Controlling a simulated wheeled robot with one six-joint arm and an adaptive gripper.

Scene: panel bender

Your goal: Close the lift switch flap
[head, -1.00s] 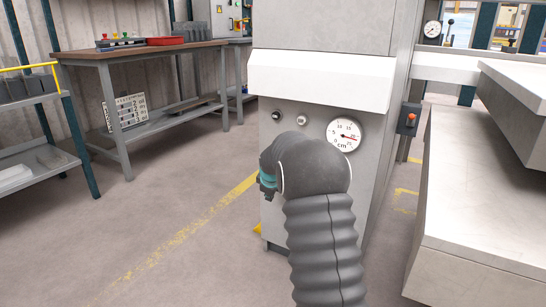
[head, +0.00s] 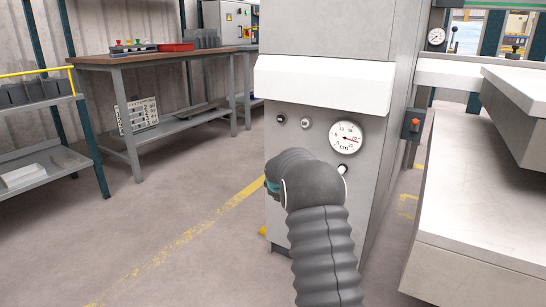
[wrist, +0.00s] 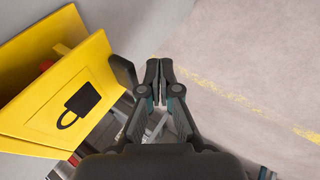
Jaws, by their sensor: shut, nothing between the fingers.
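The yellow flap (wrist: 62,105) with a black padlock symbol fills the left of the wrist view. It stands open at an angle to a second yellow part (wrist: 40,48), and a bit of red (wrist: 46,65) shows in the gap between them. My gripper (wrist: 155,84) is shut and empty, with its fingertips just right of the flap's right edge. I cannot tell whether a finger touches the flap. In the head view my arm covers most of this area, and only a small yellow patch (head: 262,231) shows at the cabinet's lower left edge.
The grey cabinet (head: 290,195) carries a white ledge (head: 330,85), a round cm gauge (head: 345,137) and two small knobs. A pale machine table (head: 475,200) stands close on the right. A workbench (head: 150,60) is at the back left. The floor (head: 150,220) left of the cabinet is clear.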

